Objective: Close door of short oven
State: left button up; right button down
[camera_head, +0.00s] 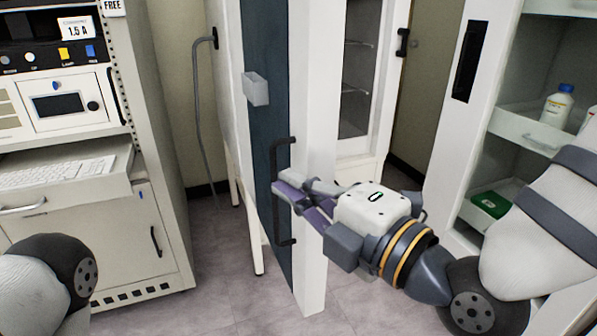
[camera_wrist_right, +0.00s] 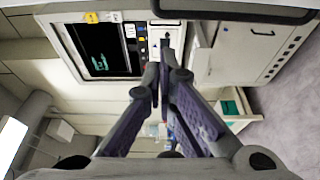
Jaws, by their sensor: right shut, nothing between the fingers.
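A tall door (camera_head: 263,60) with a teal face, a white edge and a black bar handle (camera_head: 274,160) stands swung out in the middle of the head view. I cannot tell for certain that it belongs to the short oven. My right gripper (camera_head: 283,187) reaches in from the right across the white edge, its fingertips beside the handle. The right wrist view shows its purple-padded fingers (camera_wrist_right: 165,68) meeting at the tips, shut and empty. I cannot tell whether they touch the handle. My left gripper is out of view; only part of its arm shows.
An instrument rack (camera_head: 60,100) with a keyboard drawer (camera_head: 65,185) stands at left. A white cabinet (camera_head: 385,70) with shelves is behind the door. At right, an open shelf unit (camera_head: 520,118) holds a bottle (camera_head: 557,105) and a green box (camera_head: 490,205). Floor shows between rack and door.

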jog(key=w, duration=0.5)
jog(key=shift+w+d+r, duration=0.1)
jog(key=shift+w+d, duration=0.05)
jog(key=shift+d, duration=0.1)
jog(key=shift+d, duration=0.1)
